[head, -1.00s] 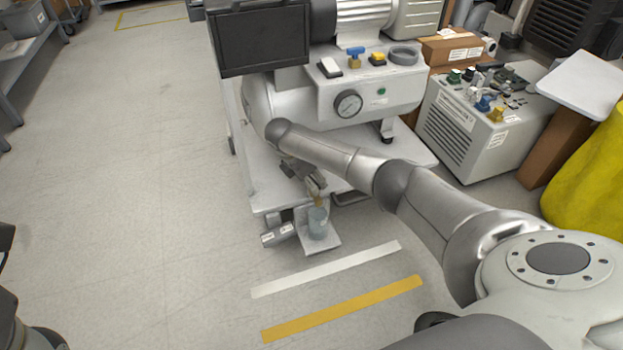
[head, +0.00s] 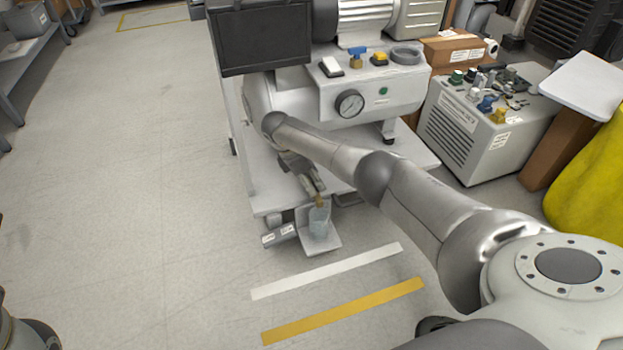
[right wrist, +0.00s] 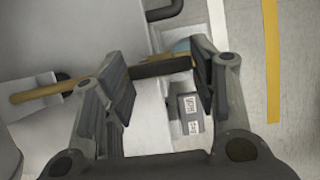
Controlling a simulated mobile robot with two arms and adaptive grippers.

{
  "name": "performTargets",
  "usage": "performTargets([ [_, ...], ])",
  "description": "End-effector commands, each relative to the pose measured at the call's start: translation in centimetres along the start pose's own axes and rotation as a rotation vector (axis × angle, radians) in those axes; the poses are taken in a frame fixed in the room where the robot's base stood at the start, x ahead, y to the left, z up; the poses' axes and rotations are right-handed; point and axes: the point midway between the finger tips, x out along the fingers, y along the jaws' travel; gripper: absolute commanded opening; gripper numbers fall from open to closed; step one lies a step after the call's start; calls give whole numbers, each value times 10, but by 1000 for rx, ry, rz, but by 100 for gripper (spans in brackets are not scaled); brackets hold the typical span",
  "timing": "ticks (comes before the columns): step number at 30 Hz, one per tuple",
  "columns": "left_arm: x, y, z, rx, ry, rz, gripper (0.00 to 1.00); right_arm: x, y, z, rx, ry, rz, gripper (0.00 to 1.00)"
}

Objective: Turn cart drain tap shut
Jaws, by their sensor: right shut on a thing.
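The cart (head: 264,196) stands in the middle of the head view, with its drain tap low at the front edge. The tap's brass end (head: 319,201) sits just above a clear cup (head: 319,225). My right gripper (head: 316,188) is at the tap, and its hand partly hides it. In the right wrist view a brass pipe (right wrist: 45,92) runs in from the left to a dark tap handle (right wrist: 162,68). The handle lies between the fingers of my right gripper (right wrist: 162,85), which is shut on it. My left gripper is not in view.
The cup stands on a small light plate (head: 333,243) near the floor, beside a small grey labelled block (head: 279,235). My right arm passes close to the gauge panel (head: 395,98). Floor at left is clear.

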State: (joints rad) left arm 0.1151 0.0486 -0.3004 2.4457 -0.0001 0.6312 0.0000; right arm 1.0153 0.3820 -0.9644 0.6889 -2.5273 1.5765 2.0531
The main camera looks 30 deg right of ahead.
Motion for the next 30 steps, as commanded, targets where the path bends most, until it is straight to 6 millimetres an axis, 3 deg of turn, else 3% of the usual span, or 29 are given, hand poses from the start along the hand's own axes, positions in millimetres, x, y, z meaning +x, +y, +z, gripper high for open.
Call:
performTargets([
  [2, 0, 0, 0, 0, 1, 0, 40, 0, 0, 0, 3, 1, 0, 30],
  [3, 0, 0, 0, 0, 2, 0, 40, 0, 0, 0, 3, 1, 0, 56],
  [8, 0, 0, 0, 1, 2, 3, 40, 0, 0, 0, 2, 1, 0, 75],
  [20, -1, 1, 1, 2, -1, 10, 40, -6, 1, 0, 0, 1, 2, 75],
  [30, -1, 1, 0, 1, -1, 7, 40, -72, 1, 0, 1, 1, 5, 75],
])
